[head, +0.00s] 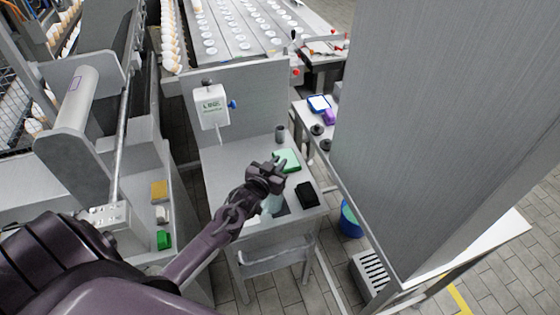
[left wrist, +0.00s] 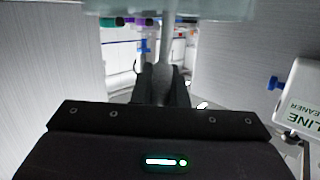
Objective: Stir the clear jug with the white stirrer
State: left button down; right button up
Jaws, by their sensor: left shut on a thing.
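My left gripper (head: 278,165) reaches over the grey bench from the lower left. In the left wrist view its dark fingers (left wrist: 161,85) are shut on a thin pale rod, the white stirrer (left wrist: 164,42). The stirrer runs from the fingers toward the pale translucent clear jug (left wrist: 185,9) at the top edge. The clear jug (head: 271,207) stands on the bench below the gripper in the head view, partly hidden by my arm. Whether the stirrer's end is inside the jug, I cannot tell. My right gripper is not in view.
On the grey bench (head: 222,172) are a green item (head: 287,159), a black item (head: 306,195) and a grey cup (head: 280,134). A white dispenser (head: 212,107) hangs on the panel behind. A tall grey cabinet (head: 440,120) blocks the right. A blue bin (head: 350,222) stands on the floor.

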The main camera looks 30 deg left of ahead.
pick_arm(q)
jog(key=shift+s+d, duration=0.1)
jog(key=shift+d, duration=0.25)
notch_tip(320, 180, up, 11)
jog(key=w+p, duration=0.2)
jog(key=p, duration=0.5)
jog(key=shift+d, duration=0.15)
dwell(0.4)
dwell(0.6)
